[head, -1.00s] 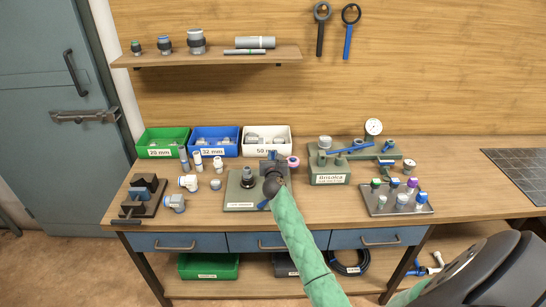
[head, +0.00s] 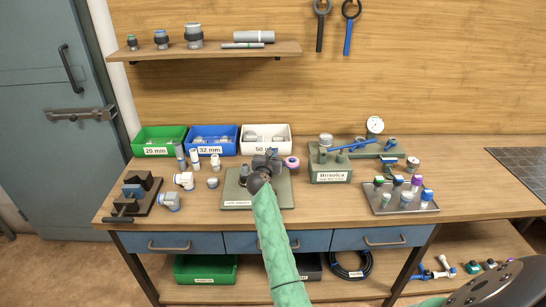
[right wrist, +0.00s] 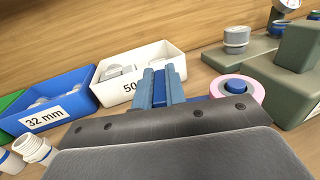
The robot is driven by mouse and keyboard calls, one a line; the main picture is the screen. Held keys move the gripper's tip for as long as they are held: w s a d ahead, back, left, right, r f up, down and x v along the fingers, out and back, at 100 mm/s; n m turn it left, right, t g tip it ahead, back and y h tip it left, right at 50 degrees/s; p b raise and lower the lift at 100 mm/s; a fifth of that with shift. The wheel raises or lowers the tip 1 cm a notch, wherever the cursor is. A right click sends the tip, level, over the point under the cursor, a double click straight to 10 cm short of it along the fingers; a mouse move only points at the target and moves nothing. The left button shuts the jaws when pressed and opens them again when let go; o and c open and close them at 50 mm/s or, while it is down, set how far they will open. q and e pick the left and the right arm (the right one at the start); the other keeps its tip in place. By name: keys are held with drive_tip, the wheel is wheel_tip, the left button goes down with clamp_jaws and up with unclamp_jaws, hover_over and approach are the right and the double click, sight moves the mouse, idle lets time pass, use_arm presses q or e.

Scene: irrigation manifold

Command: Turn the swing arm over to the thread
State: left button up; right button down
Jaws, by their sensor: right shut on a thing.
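My right gripper (head: 269,159) reaches over the green base plate (head: 284,199) in the middle of the bench. Its wrist and arm hide much of the plate and the fixture on it. In the right wrist view the two blue-grey fingers (right wrist: 160,88) are shut on a narrow dark blue piece (right wrist: 159,92), which looks like the swing arm's handle. The rest of the swing arm and the thread cannot be made out. A pink ring with a blue centre (right wrist: 237,88) is right of the fingers; it also shows in the head view (head: 291,162). My left gripper is not in view.
Green, blue and white bins (head: 265,149) stand behind the plate. Pale fittings (head: 184,180) and a dark clamp block (head: 138,190) are to the left. A green block (head: 330,177) and a grey tray of fittings (head: 400,204) are to the right.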

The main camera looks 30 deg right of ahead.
drive_tip(key=c, duration=1.4)
unclamp_jaws()
drive_tip(key=shift+c, duration=0.2)
drive_tip(key=shift+a, duration=0.1)
